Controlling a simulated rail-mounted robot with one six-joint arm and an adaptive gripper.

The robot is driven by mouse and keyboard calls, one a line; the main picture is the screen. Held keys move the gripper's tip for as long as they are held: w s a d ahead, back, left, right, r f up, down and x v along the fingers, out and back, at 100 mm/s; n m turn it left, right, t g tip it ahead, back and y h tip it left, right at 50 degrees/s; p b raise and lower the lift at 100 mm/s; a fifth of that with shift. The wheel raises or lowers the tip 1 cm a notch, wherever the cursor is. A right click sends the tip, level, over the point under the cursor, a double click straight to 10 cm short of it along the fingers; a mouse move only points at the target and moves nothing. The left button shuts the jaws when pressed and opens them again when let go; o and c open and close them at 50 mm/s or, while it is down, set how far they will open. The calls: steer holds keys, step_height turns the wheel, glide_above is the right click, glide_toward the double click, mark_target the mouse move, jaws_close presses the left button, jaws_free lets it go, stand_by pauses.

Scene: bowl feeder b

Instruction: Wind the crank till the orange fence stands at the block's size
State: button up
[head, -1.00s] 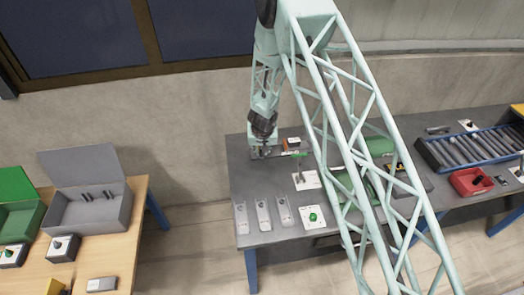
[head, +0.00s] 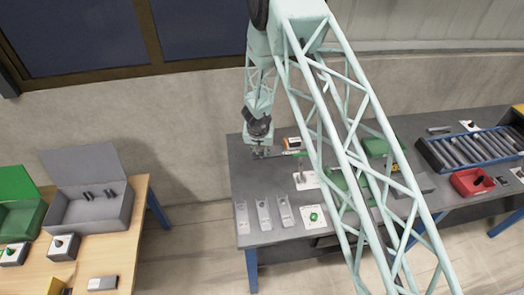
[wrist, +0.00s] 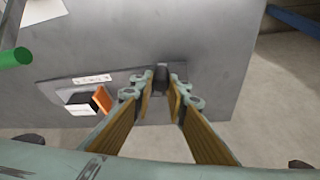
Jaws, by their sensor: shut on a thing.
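My gripper (wrist: 161,98) is shut on the dark crank knob (wrist: 160,74) in the wrist view. The knob sits at the right end of a flat grey fixture. The orange fence (wrist: 103,99) stands on that fixture to the left of my fingers. A block with white and dark faces (wrist: 80,102) lies just left of the fence; a narrow dark gap seems to lie between them. The crank arm is mostly hidden.
A green-ended rod (wrist: 16,57) rises left of the fixture in the wrist view. In the head view, several grey plates (head: 263,212) lie at the table's front left. A red bin (head: 472,182) and a blue roller rack (head: 470,148) stand to the right.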

steer(key=shift+o, duration=0.2)
steer(key=shift+s+a+f, duration=0.15)
steer(key=shift+s, duration=0.1)
stand_by(0.4)
steer(key=o, duration=0.8)
steer(key=shift+a, duration=0.1)
steer(key=shift+o, duration=0.2)
steer(key=shift+w+r, duration=0.1)
steer(key=shift+r, duration=0.15)
steer(key=shift+r+m, duration=0.15)
steer(key=shift+m, duration=0.15)
steer(key=v, duration=1.1)
steer(key=shift+r, duration=0.2)
